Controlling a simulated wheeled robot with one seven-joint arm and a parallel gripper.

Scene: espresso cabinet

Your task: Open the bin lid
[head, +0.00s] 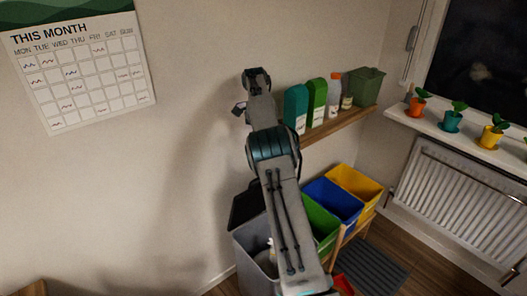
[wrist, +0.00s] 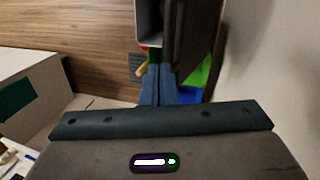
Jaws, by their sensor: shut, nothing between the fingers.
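The grey bin (head: 256,262) stands on the floor against the wall, left of the coloured bins, partly hidden by my arm. Its dark lid (head: 246,204) is raised and leans up towards the wall, so the bin's mouth shows open. In the wrist view the bin (wrist: 150,22) is at the top, with the dark lid (wrist: 195,35) standing steeply beside it. My gripper (wrist: 158,72) is shut and empty, its fingertips just below the bin and lid in the picture. I cannot tell whether they touch the lid. In the head view my fingertips do not show clearly.
Green (head: 319,222), blue (head: 333,203) and yellow (head: 356,185) bins stand right of the grey bin. A wooden shelf (head: 340,125) with bottles is above them. A radiator (head: 460,200) is at the right. A dark mat (head: 372,268) lies on the floor.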

